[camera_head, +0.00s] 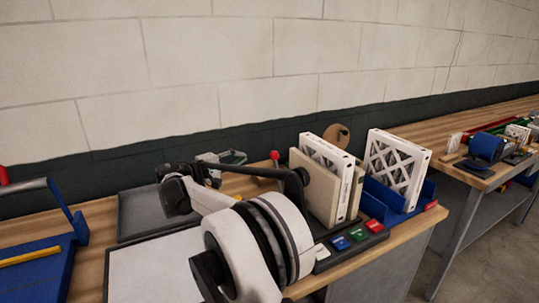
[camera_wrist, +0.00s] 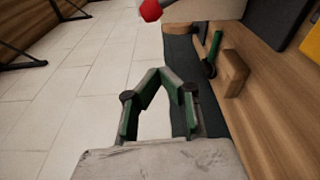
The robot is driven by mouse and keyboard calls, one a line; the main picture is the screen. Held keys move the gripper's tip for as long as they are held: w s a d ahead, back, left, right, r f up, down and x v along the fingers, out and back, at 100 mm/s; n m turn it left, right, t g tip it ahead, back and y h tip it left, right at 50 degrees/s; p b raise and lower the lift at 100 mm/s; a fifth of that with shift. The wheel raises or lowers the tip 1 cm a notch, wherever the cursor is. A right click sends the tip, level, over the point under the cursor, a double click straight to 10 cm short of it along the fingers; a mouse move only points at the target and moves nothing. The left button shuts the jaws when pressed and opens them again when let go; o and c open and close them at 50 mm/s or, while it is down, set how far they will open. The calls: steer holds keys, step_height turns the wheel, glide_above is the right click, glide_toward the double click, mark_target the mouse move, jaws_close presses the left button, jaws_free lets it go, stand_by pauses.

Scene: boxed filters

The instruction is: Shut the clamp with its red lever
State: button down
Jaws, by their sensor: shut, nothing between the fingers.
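A red knob (camera_head: 275,156), which I take as the end of the clamp's lever, stands behind the beige holder in the head view. My gripper (camera_wrist: 160,73) has green-lined fingers, shut and empty, pointing toward the knob with a gap between. In the head view my gripper (camera_head: 233,157) is small, left of the knob; I cannot tell if they touch.
One white-framed filter (camera_head: 333,155) stands against the beige holder, another (camera_head: 398,160) in a blue holder (camera_head: 383,199). Coloured buttons (camera_head: 340,242) line the front. In the wrist view, a wooden block (camera_wrist: 233,72) is on the right.

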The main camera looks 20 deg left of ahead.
steer(key=w+d+p, duration=0.1)
steer(key=w+d, duration=0.4)
steer(key=d, duration=0.2)
steer(key=shift+d, duration=0.4)
stand_by(0.5)
steer(key=shift+w+d+r, duration=0.1)
steer(key=shift+d+r, duration=0.05)
steer(key=shift+d, duration=0.05)
